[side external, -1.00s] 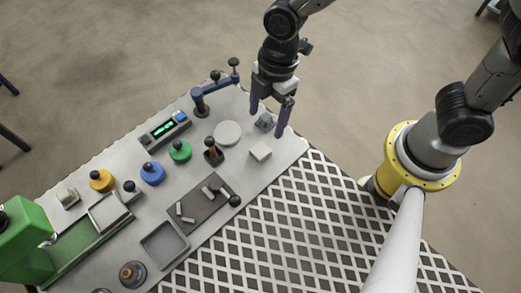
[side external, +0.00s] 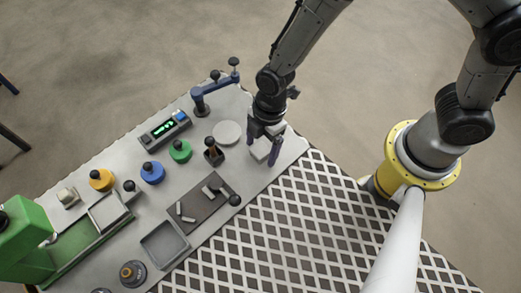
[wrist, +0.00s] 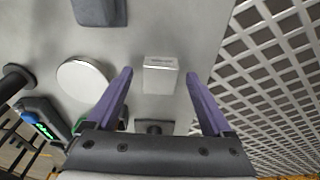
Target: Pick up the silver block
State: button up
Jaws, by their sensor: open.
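The silver block (side external: 261,149) is a small pale box lying on the grey table near its right corner. In the wrist view the silver block (wrist: 160,76) lies between the two purple fingertips, with clear space on both sides. My gripper (side external: 262,152) is open, pointing down over the block, with a finger on either side. My gripper (wrist: 159,73) holds nothing. In the side view the fingers partly cover the block, and I cannot tell how far the tips are above the table.
A darker grey block (wrist: 98,12) lies close by. A pale round disc (side external: 228,132) and a black-based lever (side external: 213,153) stand left of my gripper. The perforated floor (side external: 300,220) begins just past the table edge.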

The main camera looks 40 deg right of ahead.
grip_shut()
dwell(0.4)
jog(key=shift+r, duration=0.1)
